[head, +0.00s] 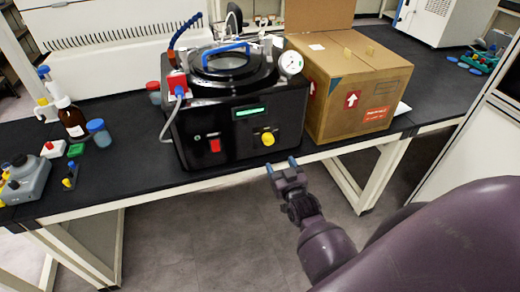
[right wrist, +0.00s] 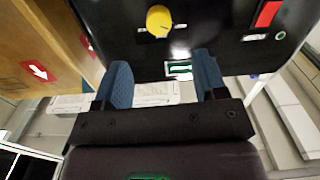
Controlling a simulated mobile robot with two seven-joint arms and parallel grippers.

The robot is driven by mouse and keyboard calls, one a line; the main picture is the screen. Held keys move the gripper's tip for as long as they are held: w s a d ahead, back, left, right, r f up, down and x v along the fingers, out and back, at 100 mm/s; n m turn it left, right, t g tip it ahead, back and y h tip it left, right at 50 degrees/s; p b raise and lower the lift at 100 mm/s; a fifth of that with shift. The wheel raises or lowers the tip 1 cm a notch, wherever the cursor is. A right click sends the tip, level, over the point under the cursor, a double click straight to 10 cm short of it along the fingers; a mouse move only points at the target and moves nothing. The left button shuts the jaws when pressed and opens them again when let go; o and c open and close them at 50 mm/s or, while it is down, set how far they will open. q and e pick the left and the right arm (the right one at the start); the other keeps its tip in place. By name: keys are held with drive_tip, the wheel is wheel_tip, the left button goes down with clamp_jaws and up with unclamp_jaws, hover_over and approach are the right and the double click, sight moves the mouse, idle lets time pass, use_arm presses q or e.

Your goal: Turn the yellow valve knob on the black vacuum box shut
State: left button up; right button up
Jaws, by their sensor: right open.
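The black vacuum box (head: 222,148) stands on the black bench. Its yellow valve knob (head: 267,139) is at the lower right of its front face. The knob also shows near the top of the right wrist view (right wrist: 159,20), with the box front (right wrist: 215,30) around it. My right gripper (head: 281,165) is just in front of and below the knob, at the bench's front edge. In the right wrist view its two blue fingertips (right wrist: 164,80) are spread apart with nothing between them. The knob lies beyond the fingertips, not touched. My left gripper is not in view.
An open cardboard box (head: 345,90) stands close to the right of the vacuum box. A pressure gauge (head: 291,63) and tubing sit on the vacuum box. Bottles (head: 72,122) and small instruments stand at left. The floor space before the bench is clear.

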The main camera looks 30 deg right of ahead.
sight(270, 143)
drive_tip(key=x, duration=1.1)
drive_tip(key=shift+d+r, duration=0.1)
drive_tip(key=shift+r, duration=0.1)
drive_tip(key=c, duration=0.9)
